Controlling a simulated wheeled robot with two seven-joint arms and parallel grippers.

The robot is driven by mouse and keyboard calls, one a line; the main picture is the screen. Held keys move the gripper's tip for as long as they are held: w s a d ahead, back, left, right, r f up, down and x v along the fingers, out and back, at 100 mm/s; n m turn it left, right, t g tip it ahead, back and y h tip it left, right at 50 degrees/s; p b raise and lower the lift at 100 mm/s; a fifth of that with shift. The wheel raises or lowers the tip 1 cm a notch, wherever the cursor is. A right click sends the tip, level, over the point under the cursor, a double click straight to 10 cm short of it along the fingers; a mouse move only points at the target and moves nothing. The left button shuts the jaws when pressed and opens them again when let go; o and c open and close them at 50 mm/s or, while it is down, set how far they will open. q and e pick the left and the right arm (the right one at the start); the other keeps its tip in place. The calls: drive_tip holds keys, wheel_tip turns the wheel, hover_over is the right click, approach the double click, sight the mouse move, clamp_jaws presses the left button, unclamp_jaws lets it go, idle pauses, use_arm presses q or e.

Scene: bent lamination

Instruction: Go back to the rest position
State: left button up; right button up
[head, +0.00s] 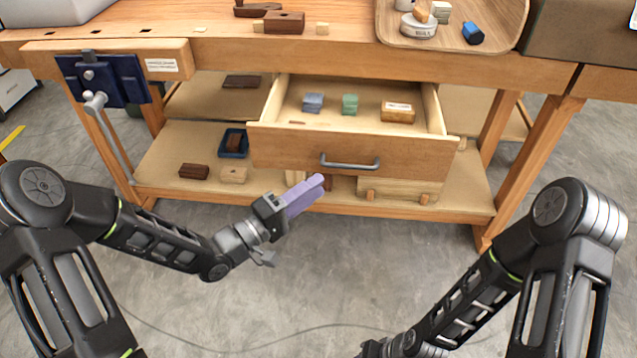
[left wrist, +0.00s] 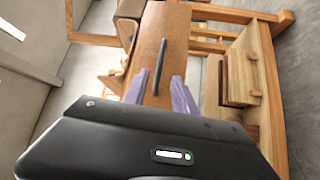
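My left gripper (head: 312,188), with pale purple fingers, is in front of the pulled-out drawer (head: 270,147), just below the left end of its grey handle (head: 350,165) in the head view. In the left wrist view its two fingers (left wrist: 158,97) stand apart with nothing between them, and the handle (left wrist: 160,66) shows beyond them. The left gripper looks free of the handle. My right arm (head: 470,300) reaches down to the bottom edge of the head view. Its fingers are cut off there.
The drawer holds a blue-grey block (head: 313,103), a green block (head: 350,104) and a labelled wooden block (head: 397,112). The lower shelf (head: 160,150) carries several blocks and a blue tray (head: 233,143). A blue vise (head: 104,80) juts out at the left.

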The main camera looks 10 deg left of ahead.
idle(0.4)
use_arm(q)
drive_tip(key=s+a+f+m+g+y, duration=0.2)
drive_tip(key=f+y, duration=0.2)
drive_tip(key=f, duration=0.6)
drive_tip(key=s+a+f+m+g+y, duration=0.1)
drive_tip(key=s+a+f+g+y, duration=0.2)
drive_tip(key=f, duration=0.7)
drive_tip(key=s+d+f+m+g+y, duration=0.1)
drive_tip(key=s+d+f+g, duration=0.25)
drive_tip(key=s+f, duration=0.45)
drive_tip(key=s+d+f+m+g+y, duration=0.2)
drive_tip(key=s+f+g, duration=0.25)
drive_tip(key=s, duration=0.85)
wheel_tip(320, 180, up, 20)
drive_tip(key=p, duration=1.9)
drive_tip(key=shift+w, duration=0.4)
drive_tip(key=shift+a, duration=0.1)
